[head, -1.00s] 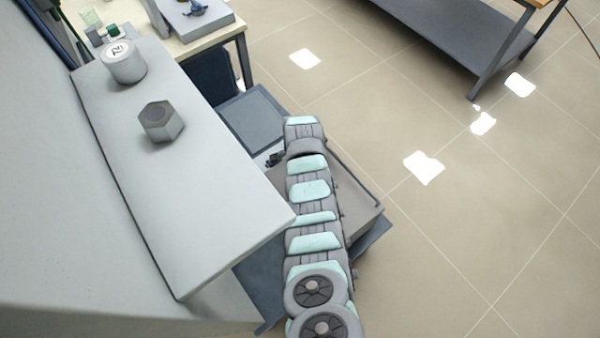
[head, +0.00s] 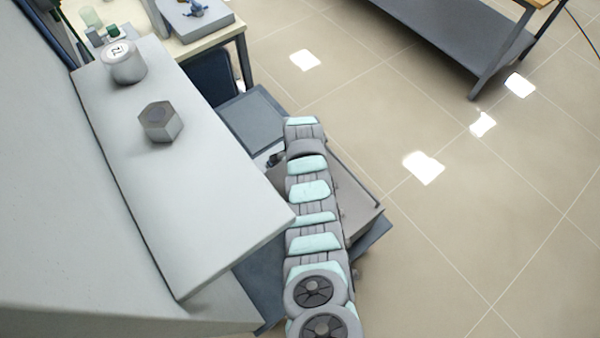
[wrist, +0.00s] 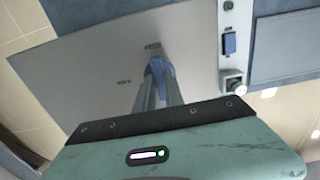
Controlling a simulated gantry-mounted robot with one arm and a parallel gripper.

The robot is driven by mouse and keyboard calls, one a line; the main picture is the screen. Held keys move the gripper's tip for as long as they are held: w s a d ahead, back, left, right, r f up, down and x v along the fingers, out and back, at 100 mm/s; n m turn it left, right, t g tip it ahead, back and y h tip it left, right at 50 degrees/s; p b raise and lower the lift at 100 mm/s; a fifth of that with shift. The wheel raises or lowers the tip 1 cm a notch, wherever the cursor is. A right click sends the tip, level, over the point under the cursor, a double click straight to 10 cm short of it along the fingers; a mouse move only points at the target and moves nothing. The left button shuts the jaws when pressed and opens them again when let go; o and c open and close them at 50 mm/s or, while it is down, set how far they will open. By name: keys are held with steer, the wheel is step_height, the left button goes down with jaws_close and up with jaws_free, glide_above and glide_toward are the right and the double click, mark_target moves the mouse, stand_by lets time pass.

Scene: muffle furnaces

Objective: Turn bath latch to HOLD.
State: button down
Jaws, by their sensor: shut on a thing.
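The bath latch (wrist: 155,64) is a blue lever on a light grey panel (wrist: 95,60) in the wrist view. My gripper (wrist: 158,78) is shut on it, with the two grey fingers around the lever and hiding part of it. One small dark label sits just above the lever and another to its left; both are too small to read surely. In the head view my arm hides the latch and the gripper.

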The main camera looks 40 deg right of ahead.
steer(key=shift+n, duration=0.4)
steer(key=n, duration=1.2)
steer(key=shift+n, duration=0.4)
steer(key=n+b, duration=0.1)
steer(key=n, duration=0.3)
steer(key=shift+n, duration=0.3)
steer(key=c, duration=1.4)
jaws_free()
steer(key=shift+c, duration=0.2)
steer(key=shift+r, duration=0.1)
